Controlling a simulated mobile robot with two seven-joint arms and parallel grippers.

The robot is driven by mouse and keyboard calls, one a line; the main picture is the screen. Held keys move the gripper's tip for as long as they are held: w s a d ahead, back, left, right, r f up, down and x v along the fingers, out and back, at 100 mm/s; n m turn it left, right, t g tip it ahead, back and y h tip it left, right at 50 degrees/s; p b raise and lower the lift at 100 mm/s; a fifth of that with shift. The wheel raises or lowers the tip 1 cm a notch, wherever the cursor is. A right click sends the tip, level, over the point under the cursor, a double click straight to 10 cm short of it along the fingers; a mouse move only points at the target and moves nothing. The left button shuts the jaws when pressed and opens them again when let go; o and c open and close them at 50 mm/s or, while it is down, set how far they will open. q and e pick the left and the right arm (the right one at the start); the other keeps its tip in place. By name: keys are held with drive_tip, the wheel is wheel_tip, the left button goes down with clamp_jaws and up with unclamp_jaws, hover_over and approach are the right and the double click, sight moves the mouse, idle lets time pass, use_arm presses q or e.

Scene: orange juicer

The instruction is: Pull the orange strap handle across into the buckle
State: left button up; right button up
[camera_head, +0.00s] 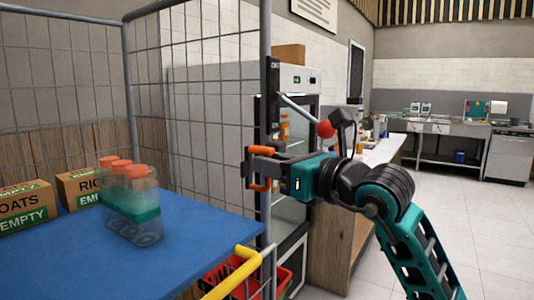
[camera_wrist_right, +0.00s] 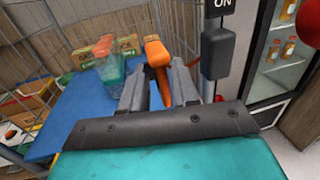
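The orange strap handle (camera_head: 260,151) is at my right gripper (camera_head: 254,168), beside the cage's front post. In the right wrist view, the orange handle (camera_wrist_right: 158,62) stands between the two grey fingers of my right gripper (camera_wrist_right: 160,78). The fingers are close around it, but I cannot tell whether they clamp it. A dark block (camera_wrist_right: 218,52), under a label reading "ON", is on the post just right of the gripper; it may be the buckle, but I cannot tell for sure. My left gripper is in neither view.
A wire cage (camera_head: 195,110) rises around a blue shelf (camera_head: 195,240) holding orange-capped bottles (camera_head: 130,208) and cardboard boxes (camera_head: 82,187). A yellow bar (camera_head: 235,272) is at the front. A juicer machine (camera_head: 300,80) with a red-knobbed lever (camera_head: 325,129) stands behind the gripper. Floor at right is clear.

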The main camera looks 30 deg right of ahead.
drive_tip(key=shift+w+a, duration=0.2)
drive_tip(key=shift+w, duration=0.7)
clamp_jaws()
